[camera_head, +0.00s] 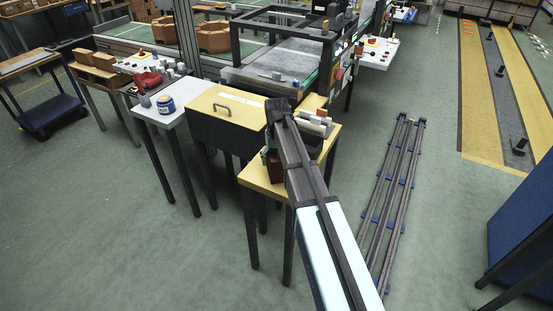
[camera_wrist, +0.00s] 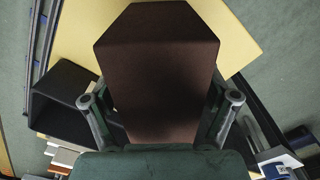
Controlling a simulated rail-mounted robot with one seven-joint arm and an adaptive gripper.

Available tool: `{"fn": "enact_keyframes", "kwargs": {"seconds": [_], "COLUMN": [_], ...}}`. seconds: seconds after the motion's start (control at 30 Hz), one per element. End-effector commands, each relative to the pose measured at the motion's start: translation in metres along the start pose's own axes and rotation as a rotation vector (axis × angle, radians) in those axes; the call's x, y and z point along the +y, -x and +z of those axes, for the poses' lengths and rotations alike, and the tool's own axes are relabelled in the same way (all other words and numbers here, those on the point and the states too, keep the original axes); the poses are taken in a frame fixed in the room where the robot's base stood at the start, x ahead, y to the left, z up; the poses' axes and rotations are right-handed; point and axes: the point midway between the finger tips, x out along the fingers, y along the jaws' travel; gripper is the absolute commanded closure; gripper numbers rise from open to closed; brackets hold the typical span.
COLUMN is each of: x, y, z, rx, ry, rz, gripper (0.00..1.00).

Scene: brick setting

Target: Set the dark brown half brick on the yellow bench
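The dark brown half brick (camera_wrist: 160,85) fills the middle of the wrist view, between the two fingers of my gripper (camera_wrist: 160,105). The fingers lie against its left and right sides, and the gripper appears shut on it. In the head view the brick (camera_head: 274,168) shows as a dark brown block beside the end of my arm, over the yellow bench (camera_head: 254,180). The yellow bench top (camera_wrist: 235,25) also shows behind the brick in the wrist view. The underside of the brick is hidden, so I cannot tell whether it touches the bench.
A black open box (camera_wrist: 62,90) is close to the left finger in the wrist view. Several small pale and grey pieces (camera_head: 316,122) lie at the bench's back. A yellow-lidded case (camera_head: 222,105) stands to the left. A dark rail frame (camera_head: 393,190) lies on the floor to the right.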

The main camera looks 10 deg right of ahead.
Motion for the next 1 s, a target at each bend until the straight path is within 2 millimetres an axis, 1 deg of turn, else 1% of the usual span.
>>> {"fn": "enact_keyframes", "kwargs": {"seconds": [0.3, 0.47, 0.57, 0.9, 1.0], "x": [0.0, 0.0, 0.0, 0.0, 0.0], "y": [0.001, 0.01, 0.021, 0.084, 0.099], "z": [0.0, -0.001, -0.001, -0.002, -0.001], "rx": [0.0, 0.002, 0.002, 0.003, 0.002], "ry": [0.0, 0.0, 0.0, 0.0, 0.0], "rz": [0.0, 0.0, 0.0, 0.0, 0.0], "gripper": [0.09, 0.09, 0.09, 0.09, 0.09]}}
